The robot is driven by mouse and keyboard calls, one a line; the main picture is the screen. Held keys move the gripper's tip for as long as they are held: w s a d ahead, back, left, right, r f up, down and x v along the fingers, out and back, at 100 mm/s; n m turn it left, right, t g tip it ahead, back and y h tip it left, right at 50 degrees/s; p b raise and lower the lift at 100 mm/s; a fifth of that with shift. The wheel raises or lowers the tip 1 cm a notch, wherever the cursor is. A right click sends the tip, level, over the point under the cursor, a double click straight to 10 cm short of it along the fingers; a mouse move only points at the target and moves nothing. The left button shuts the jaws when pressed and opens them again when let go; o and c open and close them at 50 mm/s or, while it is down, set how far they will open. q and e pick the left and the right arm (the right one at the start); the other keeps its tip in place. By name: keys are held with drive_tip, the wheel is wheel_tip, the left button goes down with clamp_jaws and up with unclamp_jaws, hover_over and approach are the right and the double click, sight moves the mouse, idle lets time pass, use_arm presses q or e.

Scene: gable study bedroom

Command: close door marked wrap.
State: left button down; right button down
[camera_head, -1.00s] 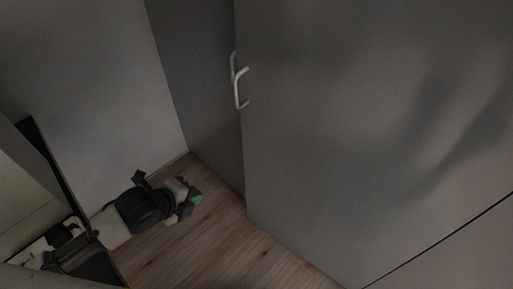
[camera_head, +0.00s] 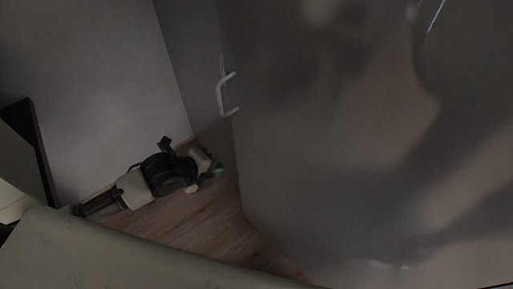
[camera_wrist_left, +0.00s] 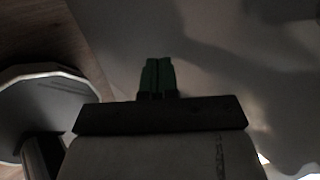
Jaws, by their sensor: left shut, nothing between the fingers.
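A large grey door panel (camera_head: 330,150) fills the right of the head view, with a pale bar handle (camera_head: 226,95) at its left edge. No "wrap" marking is legible. A darker grey panel (camera_head: 190,50) stands behind that edge; I cannot tell how far the door is open. My left gripper (camera_head: 218,171) is low beside the door's left edge, its green fingertips together and empty. In the left wrist view the shut fingers (camera_wrist_left: 157,76) point at a shadowed grey surface (camera_wrist_left: 215,50); contact cannot be judged. My right gripper is out of view.
Wood floor (camera_head: 190,225) shows below my left arm. A pale grey wall (camera_head: 90,90) stands at the left. A dark-edged panel (camera_head: 35,150) is at the far left. A pale-rimmed, rounded grey object (camera_wrist_left: 45,95) shows in the left wrist view; I cannot tell what it is.

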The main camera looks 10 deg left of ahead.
sight(252, 157)
use_arm(q)
drive_tip(key=x, duration=0.3)
drive_tip(key=r+x, duration=0.1)
drive_tip(key=x, duration=0.3)
drive_tip(key=w+b+x, duration=0.1)
drive_tip(key=x, duration=0.3)
drive_tip(key=shift+w+d, duration=0.2)
drive_tip(key=shift+d, duration=0.2)
drive_tip(key=shift+w+d, duration=0.3)
drive_tip(key=shift+w, duration=0.1)
